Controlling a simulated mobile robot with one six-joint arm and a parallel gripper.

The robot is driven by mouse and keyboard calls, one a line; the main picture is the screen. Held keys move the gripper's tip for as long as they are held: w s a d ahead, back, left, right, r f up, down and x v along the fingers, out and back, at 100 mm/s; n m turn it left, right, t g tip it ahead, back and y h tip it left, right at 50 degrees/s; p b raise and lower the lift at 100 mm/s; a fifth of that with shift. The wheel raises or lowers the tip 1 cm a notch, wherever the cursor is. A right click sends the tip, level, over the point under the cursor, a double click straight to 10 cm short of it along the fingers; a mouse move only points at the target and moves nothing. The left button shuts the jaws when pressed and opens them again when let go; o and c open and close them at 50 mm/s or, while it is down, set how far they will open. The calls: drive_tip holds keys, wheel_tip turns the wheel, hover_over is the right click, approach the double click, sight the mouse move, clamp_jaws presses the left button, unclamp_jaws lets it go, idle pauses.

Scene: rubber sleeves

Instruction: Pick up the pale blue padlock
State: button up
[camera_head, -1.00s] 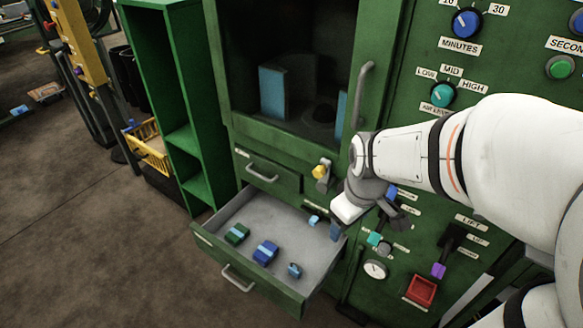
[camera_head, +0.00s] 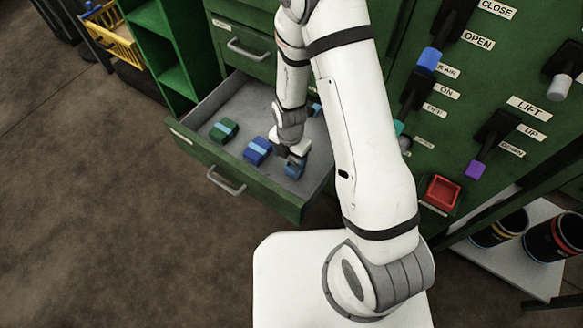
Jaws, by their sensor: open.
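The drawer (camera_head: 240,183) is pulled out. In its front right part is a small blue object (camera_head: 294,170), seemingly the padlock; my gripper hides much of it, and its shape is hard to make out. My gripper (camera_head: 293,158) points down into the drawer, its fingers right over and around this object. It is open; I cannot tell whether the fingers touch the object. Another small pale blue piece (camera_head: 316,109) lies at the drawer's back right, partly hidden by my arm.
A green block with a pale band (camera_head: 224,130) and a blue block with a pale band (camera_head: 257,151) lie left of my gripper in the drawer. The cabinet panel with levers and a red square (camera_head: 442,193) stands right. Dark cans (camera_head: 500,229) stand on a shelf lower right.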

sight(292, 167)
drive_tip(key=f, duration=0.2)
drive_tip(key=f+b, duration=0.1)
drive_tip(key=f, duration=0.1)
drive_tip(key=f+b, duration=0.1)
drive_tip(key=f, duration=0.1)
drive_tip(key=shift+s+d+f, duration=0.2)
drive_tip(key=shift+d+f, duration=0.15)
drive_tip(key=shift+f, duration=0.05)
drive_tip(key=shift+r, duration=0.1)
drive_tip(key=shift+c, duration=0.5)
